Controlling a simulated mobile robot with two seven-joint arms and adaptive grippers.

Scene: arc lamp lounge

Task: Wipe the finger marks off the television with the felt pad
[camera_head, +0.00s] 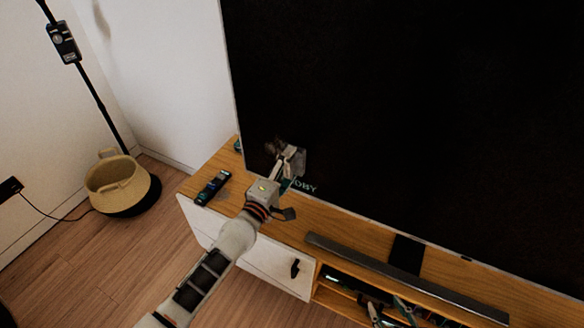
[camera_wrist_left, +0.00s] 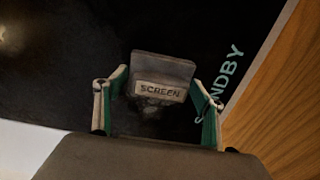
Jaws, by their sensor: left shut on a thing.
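The television (camera_head: 400,110) is a large dark screen standing on a wooden cabinet. My left gripper (camera_head: 287,165) is at its lower left corner, shut on the grey felt pad (camera_head: 296,157). In the left wrist view the pad (camera_wrist_left: 164,70) bears a label reading SCREEN and sits between the fingers, over the dark screen; I cannot tell whether it touches. A brownish smudge (camera_head: 273,146) shows beside the pad on the screen. STANDBY lettering (camera_wrist_left: 228,75) is right of the pad. My right gripper (camera_head: 390,312) shows at the bottom edge, its fingers apart.
A dark remote (camera_head: 213,188) lies on the cabinet top (camera_head: 232,170) left of my arm. A long soundbar (camera_head: 400,277) lies in front of the television.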

